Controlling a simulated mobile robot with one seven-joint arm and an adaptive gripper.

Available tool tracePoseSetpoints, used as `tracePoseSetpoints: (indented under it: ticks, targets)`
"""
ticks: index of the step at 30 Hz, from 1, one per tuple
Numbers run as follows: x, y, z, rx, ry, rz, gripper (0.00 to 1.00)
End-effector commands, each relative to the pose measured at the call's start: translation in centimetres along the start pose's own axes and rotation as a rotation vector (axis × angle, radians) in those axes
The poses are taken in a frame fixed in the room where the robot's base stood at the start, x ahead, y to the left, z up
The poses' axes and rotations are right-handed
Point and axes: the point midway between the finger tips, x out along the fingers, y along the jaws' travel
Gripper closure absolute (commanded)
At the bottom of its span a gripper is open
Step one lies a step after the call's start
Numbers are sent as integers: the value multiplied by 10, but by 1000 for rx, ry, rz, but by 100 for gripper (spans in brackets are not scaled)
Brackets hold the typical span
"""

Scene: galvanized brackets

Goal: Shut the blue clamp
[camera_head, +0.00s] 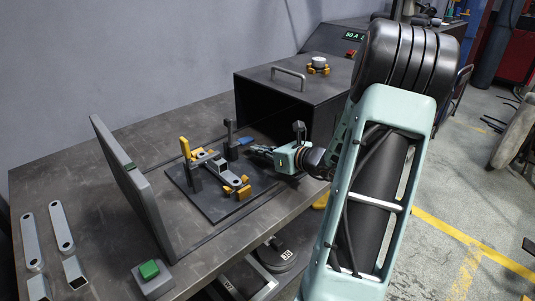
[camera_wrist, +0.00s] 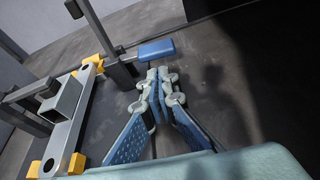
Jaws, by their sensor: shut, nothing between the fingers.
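The blue clamp's handle (camera_wrist: 157,50) sticks out sideways from a dark upright post (camera_wrist: 111,38) in the wrist view. In the head view the blue handle (camera_head: 244,141) shows small, low beside the dark post (camera_head: 230,134). My gripper (camera_wrist: 158,72) is shut and empty, its fingertips just short of the handle in the wrist view. I cannot tell whether they touch it. In the head view my gripper (camera_head: 252,149) reaches in from the right. A grey bracket (camera_head: 211,160) lies on the dark fixture plate (camera_head: 207,206) beside the clamp.
A yellow clamp lever (camera_head: 185,147) stands upright at the plate's left. Yellow blocks (camera_head: 240,188) flank the bracket. A black box (camera_head: 290,103) stands behind my gripper. A grey panel (camera_head: 133,187) stands at the left. A green button (camera_head: 149,270) and loose brackets (camera_head: 62,228) are at the front left.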

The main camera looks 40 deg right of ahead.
Motion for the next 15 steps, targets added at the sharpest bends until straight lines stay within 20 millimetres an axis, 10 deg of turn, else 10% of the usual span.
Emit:
tracePoseSetpoints:
  ticks: [15]
  targets:
    - [29,0,0,0,0,-1,100]
